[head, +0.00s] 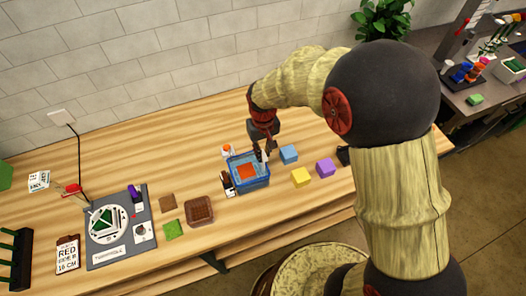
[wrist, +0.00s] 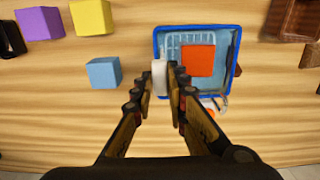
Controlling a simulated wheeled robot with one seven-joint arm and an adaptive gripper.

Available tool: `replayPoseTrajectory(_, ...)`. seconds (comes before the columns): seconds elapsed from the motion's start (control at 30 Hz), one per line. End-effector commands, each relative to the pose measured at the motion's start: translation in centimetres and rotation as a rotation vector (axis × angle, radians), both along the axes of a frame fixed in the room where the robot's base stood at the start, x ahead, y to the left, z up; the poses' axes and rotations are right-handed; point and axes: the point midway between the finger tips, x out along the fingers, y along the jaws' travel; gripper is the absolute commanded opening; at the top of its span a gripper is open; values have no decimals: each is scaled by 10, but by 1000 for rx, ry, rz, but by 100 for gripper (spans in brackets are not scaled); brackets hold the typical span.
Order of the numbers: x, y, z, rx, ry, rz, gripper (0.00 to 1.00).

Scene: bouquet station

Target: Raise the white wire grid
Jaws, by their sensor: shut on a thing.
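A blue-rimmed bin (head: 264,183) stands on the wooden table, and it also fills the upper right of the wrist view (wrist: 156,42). Inside it, pale wire bars of the grid (wrist: 176,41) show at the left and around an orange square block (wrist: 198,60). The block also shows in the head view (head: 247,171). My gripper (head: 262,153) is at the bin's edge; in the wrist view its fingers (wrist: 171,88) are closed on a white upright piece (wrist: 159,76), seemingly the grid's handle. Whether the grid is clear of the bin floor I cannot tell.
Blue (head: 288,153), yellow (head: 300,177) and purple (head: 325,167) cubes lie right of the bin. A brown tray (head: 199,211) and a green tile (head: 172,230) lie left of it. A turntable station (head: 112,228) is further left. A small orange-topped bottle (head: 227,151) stands behind the bin.

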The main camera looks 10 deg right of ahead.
Motion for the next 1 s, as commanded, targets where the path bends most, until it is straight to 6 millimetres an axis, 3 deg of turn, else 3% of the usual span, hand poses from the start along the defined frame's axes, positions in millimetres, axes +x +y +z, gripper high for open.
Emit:
replayPoseTrajectory(0.4,1,0,76,1,-2,0,0)
replayPoseTrajectory(0.73,2,1,79,1,-5,0,0)
replayPoseTrajectory(0.77,2,1,79,1,-5,0,17)
replayPoseTrajectory(1.0,1,0,77,1,-3,0,30)
